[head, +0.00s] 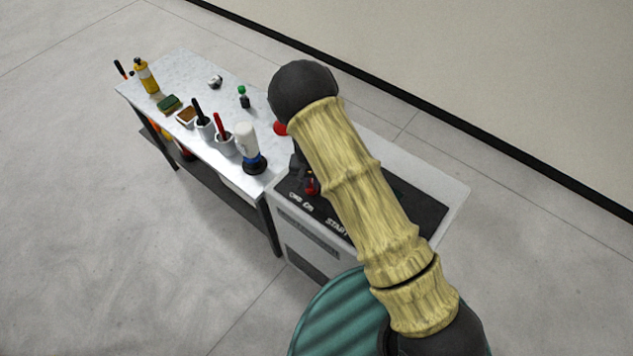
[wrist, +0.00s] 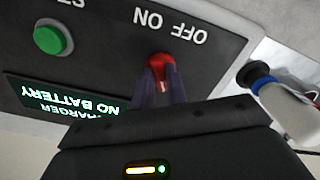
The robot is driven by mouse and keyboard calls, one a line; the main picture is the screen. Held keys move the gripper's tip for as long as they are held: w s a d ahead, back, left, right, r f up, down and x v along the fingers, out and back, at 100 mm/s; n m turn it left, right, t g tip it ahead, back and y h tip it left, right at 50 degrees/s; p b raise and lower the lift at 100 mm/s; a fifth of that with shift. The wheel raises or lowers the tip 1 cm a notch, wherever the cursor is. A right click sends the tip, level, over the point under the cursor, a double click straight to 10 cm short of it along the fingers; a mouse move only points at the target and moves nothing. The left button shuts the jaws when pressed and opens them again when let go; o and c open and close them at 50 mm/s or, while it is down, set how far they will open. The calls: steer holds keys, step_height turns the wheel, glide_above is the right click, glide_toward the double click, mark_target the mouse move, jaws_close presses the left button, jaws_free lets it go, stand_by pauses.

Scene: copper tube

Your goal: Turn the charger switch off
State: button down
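The charger is a light grey cabinet (head: 455,193) with a black sloped panel, partly hidden behind my arm in the head view. In the wrist view its black panel (wrist: 100,75) appears upside down. The red rotary switch (wrist: 161,66) sits beside the white ON and OFF lettering. My gripper (wrist: 163,78) is at the switch, its two dark fingers close together on either side of the red handle, which fills the narrow gap. The switch also shows as a small red spot in the head view (head: 313,189). The exact finger contact is too small to see.
A green button (wrist: 50,40) and a lit display (wrist: 68,100) reading NO BATTERY are on the panel. A workbench (head: 185,65) adjoins the charger, with a white bottle (head: 246,138), cups and tools near that side. A teal ribbed drum (head: 325,315) stands in front.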

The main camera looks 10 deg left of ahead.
steer(key=shift+d+n, duration=0.15)
steer(key=shift+n, duration=0.15)
steer(key=shift+f+n+b, duration=0.1)
steer(key=shift+n+b, duration=0.3)
steer(key=shift+b, duration=0.2)
steer(key=n+b, duration=0.2)
steer(key=n, duration=0.2)
steer(key=shift+b, duration=0.3)
steer(key=n+b, duration=0.1)
steer(key=n, duration=0.2)
steer(key=shift+n+b, duration=0.3)
steer(key=shift+b, duration=0.05)
steer(key=shift+n+b, duration=0.5)
steer(key=shift+n, duration=1)
steer(key=c, duration=1.4)
jaws_free()
